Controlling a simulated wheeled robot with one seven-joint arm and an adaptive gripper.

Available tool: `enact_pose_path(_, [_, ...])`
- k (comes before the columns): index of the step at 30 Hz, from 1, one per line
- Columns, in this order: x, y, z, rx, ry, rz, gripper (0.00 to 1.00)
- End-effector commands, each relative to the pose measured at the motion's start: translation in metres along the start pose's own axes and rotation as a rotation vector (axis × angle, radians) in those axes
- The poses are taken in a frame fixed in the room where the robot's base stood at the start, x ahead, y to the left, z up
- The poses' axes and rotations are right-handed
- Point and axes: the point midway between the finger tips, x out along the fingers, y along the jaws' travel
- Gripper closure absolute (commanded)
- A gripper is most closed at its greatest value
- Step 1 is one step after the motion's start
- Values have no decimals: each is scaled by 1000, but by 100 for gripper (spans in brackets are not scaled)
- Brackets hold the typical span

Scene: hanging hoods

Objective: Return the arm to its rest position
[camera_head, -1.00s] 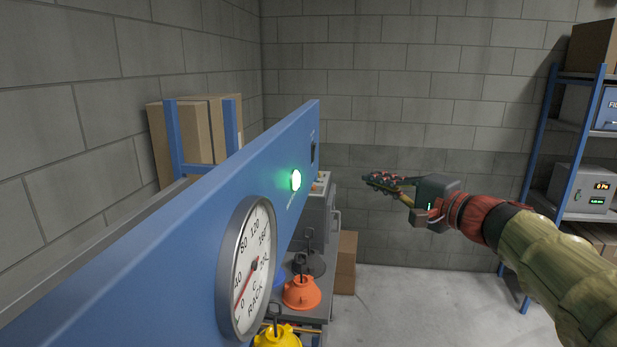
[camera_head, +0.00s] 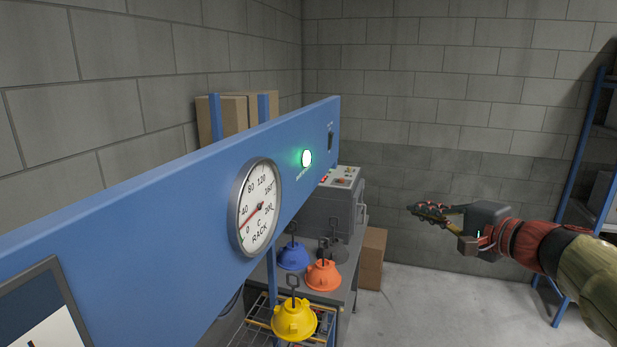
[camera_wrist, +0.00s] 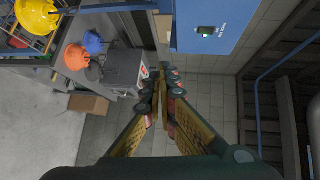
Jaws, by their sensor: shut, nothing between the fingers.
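My gripper (camera_head: 428,212) is in the right half of the head view, pointing left toward the blue panel (camera_head: 180,200). Its fingers are closed together and hold nothing. It is in open air, apart from the panel and the bench. In the wrist view my gripper (camera_wrist: 165,85) shows its two yellow fingers meeting at the tips, with nothing between them. My arm reaches in from the right edge of the head view.
The panel bears a round gauge (camera_head: 257,207) and a lit green lamp (camera_head: 306,158). Yellow (camera_head: 294,318), orange (camera_head: 323,274) and blue (camera_head: 293,256) hoods stand below it near a grey machine (camera_head: 335,205). A blue-framed shelf (camera_head: 577,170) is at right. Floor (camera_head: 430,305) is clear.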

Motion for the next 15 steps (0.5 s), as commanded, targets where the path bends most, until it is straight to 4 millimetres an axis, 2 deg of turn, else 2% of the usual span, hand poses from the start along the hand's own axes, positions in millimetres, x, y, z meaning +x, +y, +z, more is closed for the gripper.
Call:
enact_pose_path(8, [-13,77,25,-67,-41,224,100])
enact_pose_path(11, [-24,115,44,-119,-71,336,100])
enact_pose_path(15, [-54,185,84,-246,-137,543,100])
